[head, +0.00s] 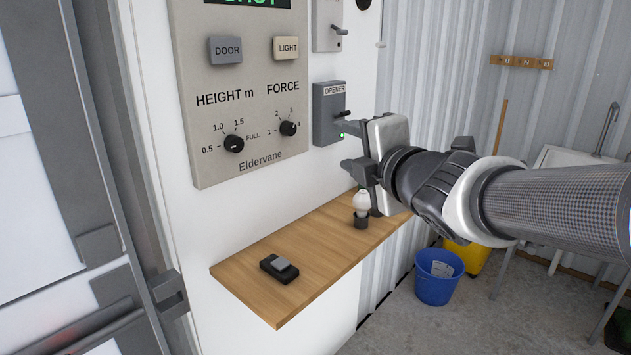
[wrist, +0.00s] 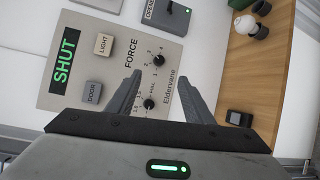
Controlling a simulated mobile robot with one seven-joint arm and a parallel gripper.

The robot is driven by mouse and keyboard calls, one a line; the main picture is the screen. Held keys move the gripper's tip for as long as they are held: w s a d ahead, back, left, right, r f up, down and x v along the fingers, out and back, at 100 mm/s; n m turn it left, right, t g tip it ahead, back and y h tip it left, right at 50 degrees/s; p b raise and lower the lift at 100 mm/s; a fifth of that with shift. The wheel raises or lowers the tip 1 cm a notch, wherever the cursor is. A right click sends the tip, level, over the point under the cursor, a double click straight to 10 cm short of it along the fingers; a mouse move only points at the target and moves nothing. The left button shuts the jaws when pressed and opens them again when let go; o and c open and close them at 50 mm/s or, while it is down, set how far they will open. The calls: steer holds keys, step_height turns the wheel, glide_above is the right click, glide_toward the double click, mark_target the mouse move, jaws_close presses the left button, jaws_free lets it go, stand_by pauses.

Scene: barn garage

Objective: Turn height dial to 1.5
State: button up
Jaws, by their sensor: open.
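The height dial (head: 234,144) is a small black knob under the words "HEIGHT m" on the beige Eldervane panel (head: 215,172). Marks 0.5, 1.0, 1.5 and FULL ring it; I cannot tell its exact setting. In the wrist view the dial (wrist: 149,104) shows between my fingers, toward the left one. My gripper (head: 346,146) is open and empty, to the right of the panel and apart from the dial. In the wrist view its two fingers (wrist: 161,76) point toward the panel.
The force dial (head: 288,128) sits right of the height dial, below the DOOR (head: 226,50) and LIGHT (head: 286,48) buttons. The opener box (head: 326,122) with a lever is close to my gripper. A wooden shelf (head: 250,283) below holds a black device (head: 279,268) and a bulb (head: 361,204).

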steer(key=s+a+f+n+g+y+b, duration=0.2)
steer(key=a+f+n+g+y+b, duration=0.15)
steer(key=a+n+y, duration=0.4)
steer(key=n, duration=0.2)
glide_toward(237, 145)
steer(key=shift+t+h, duration=0.35)
steer(key=shift+h, duration=0.1)
steer(key=x, duration=0.8)
steer(key=shift+s+a+b, duration=0.15)
steer(key=shift+a+b, duration=0.05)
steer(key=shift+b, duration=0.1)
steer(key=c, duration=1)
